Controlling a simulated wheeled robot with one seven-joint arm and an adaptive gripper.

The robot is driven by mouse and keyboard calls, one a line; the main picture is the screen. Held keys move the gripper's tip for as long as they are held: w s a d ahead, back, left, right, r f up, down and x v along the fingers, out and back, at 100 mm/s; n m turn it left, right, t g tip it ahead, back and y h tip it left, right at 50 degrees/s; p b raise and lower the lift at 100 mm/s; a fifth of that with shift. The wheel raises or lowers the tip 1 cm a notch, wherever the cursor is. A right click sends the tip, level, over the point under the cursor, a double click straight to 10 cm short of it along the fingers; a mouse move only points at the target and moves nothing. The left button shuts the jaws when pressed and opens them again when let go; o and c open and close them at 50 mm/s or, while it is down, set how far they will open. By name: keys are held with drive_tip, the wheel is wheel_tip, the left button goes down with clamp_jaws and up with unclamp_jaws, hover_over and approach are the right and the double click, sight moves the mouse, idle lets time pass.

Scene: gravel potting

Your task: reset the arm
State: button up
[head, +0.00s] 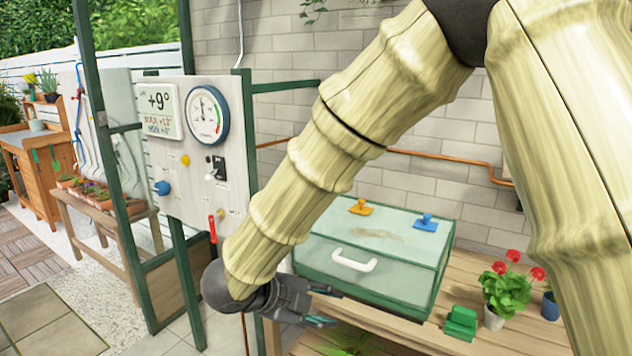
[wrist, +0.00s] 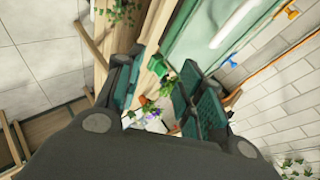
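My gripper (head: 327,306) hangs at the lower middle of the head view, in front of the green box's lower left corner. In the wrist view my gripper (wrist: 158,104) has its two teal-padded fingers apart, with nothing held between them. My bamboo-like arm reaches down from the upper right of the head view and hides part of the wall and the panel's right side.
A green box (head: 390,283) with a white handle stands shut on a wooden bench (head: 480,262). A green object (head: 461,324), potted red flowers (head: 506,291) and a blue pot (head: 550,307) are to its right. A control panel (head: 180,150) stands left.

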drive_tip(key=w+d+f+n+t+y, duration=0.2)
drive_tip(key=d+f+n, duration=0.5)
drive_tip(key=f, duration=0.7)
drive_tip(key=s+d+f+n+g+y, duration=0.1)
drive_tip(key=s+d+f+n, duration=0.2)
drive_tip(key=f, duration=0.4)
drive_tip(key=s+d+f+n+y, duration=0.2)
drive_tip(key=d+f+n, duration=0.1)
drive_tip(key=f, duration=0.4)
drive_tip(key=s+d+f+n+g+y, duration=0.1)
drive_tip(key=s+f, duration=0.4)
drive_tip(key=s, duration=0.5)
drive_tip(key=s+d+f+n+g+y, duration=0.1)
drive_tip(key=s+d+f+n+g, duration=0.2)
drive_tip(key=s, duration=0.6)
drive_tip(key=s+d+f+n+g+y+p, duration=0.1)
drive_tip(key=s+d+f+n+g, duration=0.2)
drive_tip(key=s+f+n, duration=0.4)
drive_tip(key=s+d, duration=0.1)
drive_tip(key=s, duration=0.2)
drive_tip(key=shift+s+d+f+y, duration=0.2)
drive_tip(key=shift+s+f+y, duration=0.05)
drive_tip(key=shift+s+y, duration=0.15)
